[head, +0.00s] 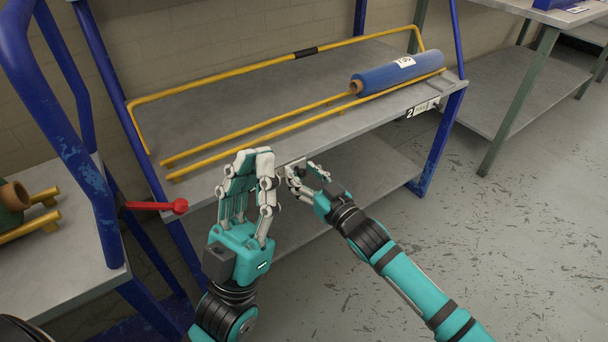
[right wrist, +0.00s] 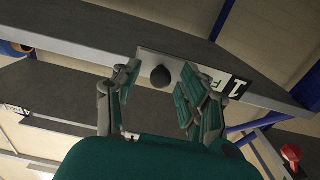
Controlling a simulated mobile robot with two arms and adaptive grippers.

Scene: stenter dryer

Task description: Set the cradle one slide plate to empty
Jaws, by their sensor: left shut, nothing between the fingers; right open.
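The cradle one slide plate (right wrist: 186,65) is a pale plate on the shelf's front edge in the right wrist view. A dark round knob (right wrist: 160,76) stands out from it. Green lettering beside it is partly covered by my fingers, so I cannot read the word. A black tag marked 1 (right wrist: 236,88) sits at its end. My right gripper (right wrist: 155,92) is open, with fingers on both sides of the knob; contact is unclear. In the head view my right gripper (head: 303,176) is at the front edge. My left gripper (head: 255,165) is shut and empty just left of it.
Yellow bars (head: 250,130) lie along the grey shelf (head: 245,100). A blue roll (head: 390,75) rests on them at the right. A plate marked 2 (head: 422,108) is on the right front edge. A red handle (head: 160,206) sticks out at left.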

